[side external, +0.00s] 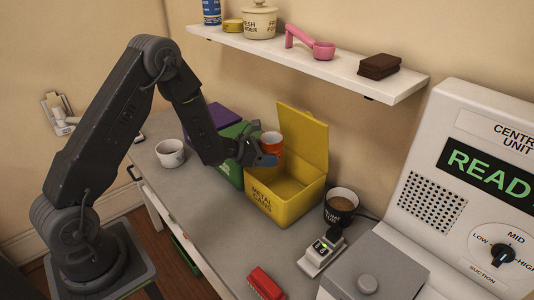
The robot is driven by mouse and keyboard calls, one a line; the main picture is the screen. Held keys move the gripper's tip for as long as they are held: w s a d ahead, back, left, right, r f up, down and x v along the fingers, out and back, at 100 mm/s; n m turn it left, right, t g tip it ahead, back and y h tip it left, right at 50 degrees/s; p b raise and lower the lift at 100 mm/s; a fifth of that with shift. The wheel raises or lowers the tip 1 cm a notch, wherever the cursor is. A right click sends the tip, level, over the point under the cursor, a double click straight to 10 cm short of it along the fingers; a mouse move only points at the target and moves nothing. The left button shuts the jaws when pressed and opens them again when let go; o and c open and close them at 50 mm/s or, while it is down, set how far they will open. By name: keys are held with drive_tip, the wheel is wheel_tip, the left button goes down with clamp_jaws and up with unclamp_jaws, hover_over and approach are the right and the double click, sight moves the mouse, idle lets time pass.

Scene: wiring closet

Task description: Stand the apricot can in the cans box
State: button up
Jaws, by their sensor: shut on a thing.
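The apricot can (271,141) is a small orange-red cylinder with a pale rim, roughly upright. My gripper (266,159) is shut on it, and the fingers hide its lower part. The cans box (269,206) is yellow, marked "METAL CANS", and stands on the grey counter with its lid (305,138) raised at the back. In the side view the can shows over the box's back left part, in front of the wall. I cannot tell exactly whether it is above the opening or how high it is.
A green box (229,170) and a purple-lidded box (221,115) stand left of the cans box. A white mug (170,153) is farther left. A dark mug (340,206), a small white device (320,253) and a red brush-like object (266,284) lie to the right. A shelf (347,69) hangs above.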

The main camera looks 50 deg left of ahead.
drive_tip(key=shift+f, duration=0.25)
drive_tip(key=o, duration=1.1)
drive_tip(key=shift+c, duration=0.2)
